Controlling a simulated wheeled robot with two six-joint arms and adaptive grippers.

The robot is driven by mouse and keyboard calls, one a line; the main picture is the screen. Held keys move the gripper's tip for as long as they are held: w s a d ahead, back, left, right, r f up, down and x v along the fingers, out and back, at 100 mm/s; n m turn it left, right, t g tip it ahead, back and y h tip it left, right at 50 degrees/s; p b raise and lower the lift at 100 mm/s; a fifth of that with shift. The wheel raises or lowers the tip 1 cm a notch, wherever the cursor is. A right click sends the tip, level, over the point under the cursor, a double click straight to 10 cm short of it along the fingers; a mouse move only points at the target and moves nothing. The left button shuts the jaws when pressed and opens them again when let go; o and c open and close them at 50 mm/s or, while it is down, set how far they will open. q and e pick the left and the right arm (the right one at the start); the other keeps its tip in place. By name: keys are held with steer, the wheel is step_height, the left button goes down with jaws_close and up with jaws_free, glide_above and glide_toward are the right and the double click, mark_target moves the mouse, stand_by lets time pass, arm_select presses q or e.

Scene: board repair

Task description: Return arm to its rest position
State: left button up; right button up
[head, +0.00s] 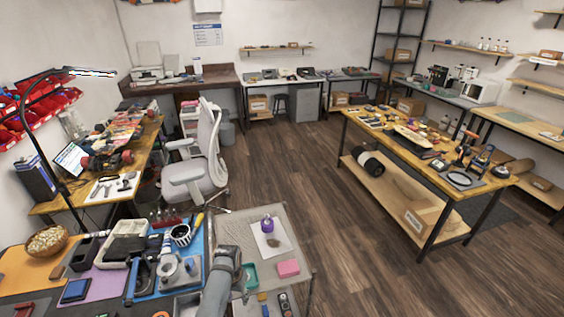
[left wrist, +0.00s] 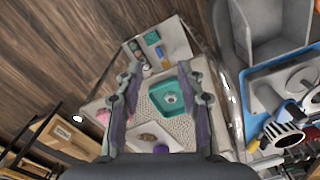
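My left arm comes in at the bottom of the head view, and its gripper (head: 238,275) hangs over the small light table, largely hidden by the arm. In the left wrist view, my left gripper (left wrist: 159,70) has its two fingers spread wide apart with nothing between them. Below it is a teal square tray (left wrist: 155,105) with a small round metal-looking piece (left wrist: 171,98) inside. The tray shows partly in the head view (head: 251,272). My right gripper is in neither view.
The small table (head: 285,235) also holds a white sheet (head: 262,240) with a purple-topped object (head: 267,224), and a pink block (head: 288,268). The workbench on the left is crowded with tools and a blue mat (head: 148,290). A grey chair (head: 205,160) stands behind. Open floor lies right of the table.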

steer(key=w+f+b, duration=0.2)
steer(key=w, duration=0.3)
arm_select(q)
steer(key=s+a+f+b, duration=0.1)
steer(key=s+a+f, duration=0.1)
steer(key=s+f, duration=0.45)
steer(key=s+a+f+b, duration=0.1)
steer(key=s+f, duration=0.3)
steer(key=f, duration=0.6)
steer(key=s+a+f+b, duration=0.1)
steer(key=s+a+f, duration=0.1)
steer(key=s+f, duration=0.45)
steer(key=s+a+f+b, duration=0.2)
steer(key=s+a+f, duration=0.2)
steer(key=s+f, duration=0.3)
steer(key=s+a+f+n+t+b, duration=0.1)
steer(key=s+a+f, duration=0.3)
steer(key=s, duration=1.2)
step_height(320, 180, down, 4)
steer(key=shift+f+y+b, duration=0.1)
steer(key=shift+y+b, duration=0.3)
steer(key=shift+b, duration=0.4)
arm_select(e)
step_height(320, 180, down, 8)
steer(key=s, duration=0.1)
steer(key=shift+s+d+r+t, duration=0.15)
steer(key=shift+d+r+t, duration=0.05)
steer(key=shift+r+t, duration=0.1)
